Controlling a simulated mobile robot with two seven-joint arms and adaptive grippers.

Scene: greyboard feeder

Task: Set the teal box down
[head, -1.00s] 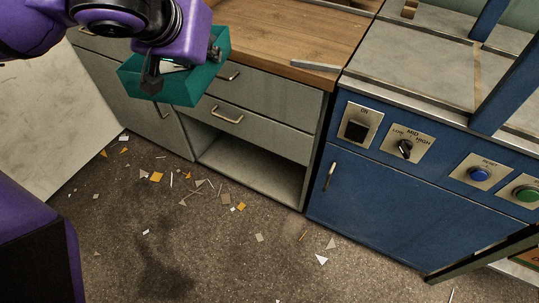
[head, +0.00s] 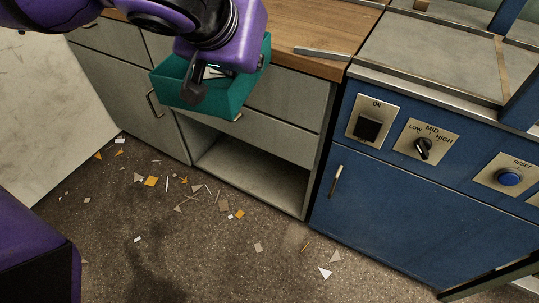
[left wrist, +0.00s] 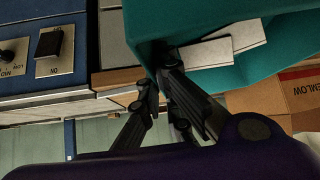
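The teal box (head: 206,92) is held in the air in front of the grey drawers, beside the front edge of the wooden worktop (head: 312,25). My left gripper (head: 203,80) is over it, with one dark finger outside its near wall and the other at the inside. It appears shut on that wall. In the left wrist view the teal box (left wrist: 185,20) fills the upper right, with pale flat pieces (left wrist: 222,46) inside. The left gripper's fingers (left wrist: 155,88) meet its edge there; the exact contact is partly hidden. My right gripper is not in view.
A grey metal strip (head: 322,53) lies on the worktop near its right front edge. The blue machine (head: 387,214) with switches stands at right. Below the drawers is an open shelf (head: 250,175). Scraps litter the floor. A printed cardboard box (left wrist: 275,98) shows in the left wrist view.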

